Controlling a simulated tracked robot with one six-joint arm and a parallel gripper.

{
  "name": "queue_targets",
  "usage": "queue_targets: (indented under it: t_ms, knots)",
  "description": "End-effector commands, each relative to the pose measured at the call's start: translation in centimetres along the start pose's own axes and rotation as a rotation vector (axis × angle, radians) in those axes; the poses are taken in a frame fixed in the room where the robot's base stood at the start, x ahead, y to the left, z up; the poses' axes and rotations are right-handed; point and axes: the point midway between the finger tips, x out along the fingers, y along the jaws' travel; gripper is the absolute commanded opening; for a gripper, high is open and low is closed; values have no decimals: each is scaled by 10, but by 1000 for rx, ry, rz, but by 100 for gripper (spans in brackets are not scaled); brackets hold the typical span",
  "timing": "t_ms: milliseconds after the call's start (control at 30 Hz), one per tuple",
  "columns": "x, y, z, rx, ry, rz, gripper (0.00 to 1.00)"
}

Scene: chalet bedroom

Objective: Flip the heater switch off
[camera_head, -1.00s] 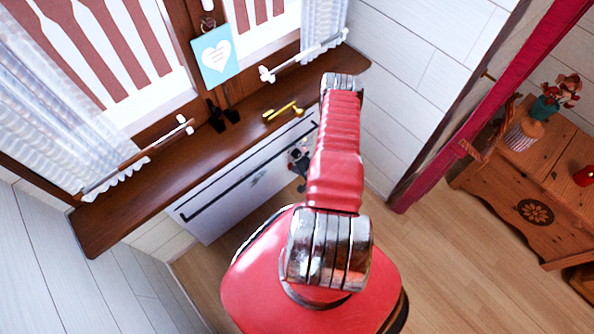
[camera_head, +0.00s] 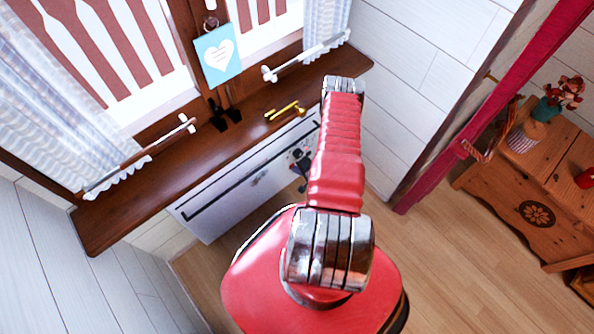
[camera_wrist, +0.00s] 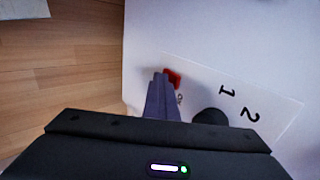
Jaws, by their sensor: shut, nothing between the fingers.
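The heater is a white panel (camera_head: 250,180) with a long dark slot, under the wooden sill in the head view. In the wrist view its white face (camera_wrist: 220,40) carries a red switch (camera_wrist: 173,76), a dark round knob (camera_wrist: 209,117) and the printed numbers 1 and 2. My gripper (camera_wrist: 160,82) is shut and empty, its fingertips right beside the red switch. I cannot tell whether they touch it, or which way the switch is tipped.
The brown sill (camera_head: 150,180) runs above the heater and bears a yellow brass-like object (camera_head: 286,111). A blue heart card (camera_head: 217,55) hangs at the window. A wooden chest (camera_head: 530,195) stands at right. Wooden floor (camera_head: 450,270) is clear between.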

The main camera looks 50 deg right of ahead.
Motion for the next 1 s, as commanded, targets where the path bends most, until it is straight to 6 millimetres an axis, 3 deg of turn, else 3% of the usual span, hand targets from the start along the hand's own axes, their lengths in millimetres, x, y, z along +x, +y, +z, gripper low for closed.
queue_targets:
  t_ms: [633, 1000]
  knots:
    - [-7, -9, -2, -3, 2, -7, 0]
    - [-27, 8, 2, -2, -2, -1, 0]
